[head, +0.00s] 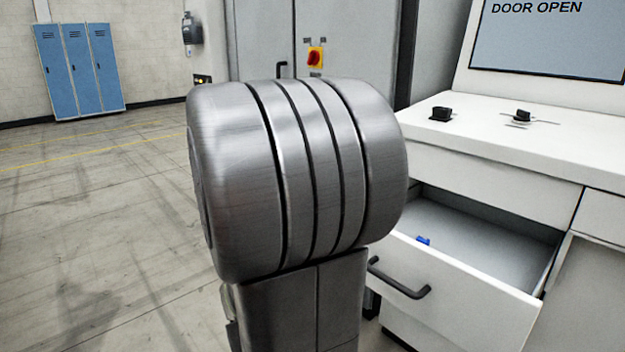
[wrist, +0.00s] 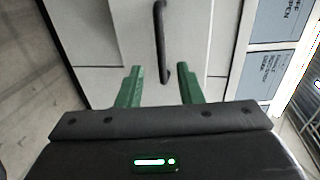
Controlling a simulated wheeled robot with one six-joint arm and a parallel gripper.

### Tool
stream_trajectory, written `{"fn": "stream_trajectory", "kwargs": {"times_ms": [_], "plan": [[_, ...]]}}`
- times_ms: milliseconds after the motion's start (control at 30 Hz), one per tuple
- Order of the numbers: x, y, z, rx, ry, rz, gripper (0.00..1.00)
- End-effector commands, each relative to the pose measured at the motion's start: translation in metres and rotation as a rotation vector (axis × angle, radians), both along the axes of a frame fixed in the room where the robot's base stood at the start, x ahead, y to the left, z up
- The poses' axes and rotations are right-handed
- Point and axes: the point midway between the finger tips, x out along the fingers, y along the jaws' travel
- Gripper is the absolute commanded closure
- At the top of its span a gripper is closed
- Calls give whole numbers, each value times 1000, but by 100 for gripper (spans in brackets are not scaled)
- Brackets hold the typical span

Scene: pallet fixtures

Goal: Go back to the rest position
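My gripper (wrist: 160,88) shows in the wrist view with its two green fingers spread apart and nothing held between them. A dark bar handle (wrist: 161,40) on a white front lies beyond the fingertips, its lower end showing between them. I cannot tell how far it is from the fingers. In the head view my gripper is out of sight, and a large metal link of my own arm fills the middle.
In the head view a white cabinet drawer (head: 455,285) at the right stands open, with a small blue thing (head: 423,240) inside. A screen (head: 550,38) above reads "DOOR OPEN". Blue lockers (head: 80,70) stand far left. The floor at left is clear.

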Motion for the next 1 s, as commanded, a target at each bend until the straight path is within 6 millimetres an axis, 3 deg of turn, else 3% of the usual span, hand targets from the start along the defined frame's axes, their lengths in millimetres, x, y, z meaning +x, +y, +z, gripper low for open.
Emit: {"fn": "stream_trajectory", "kwargs": {"times_ms": [1000], "plan": [[77,-90,-25,0,0,-2,67]]}}
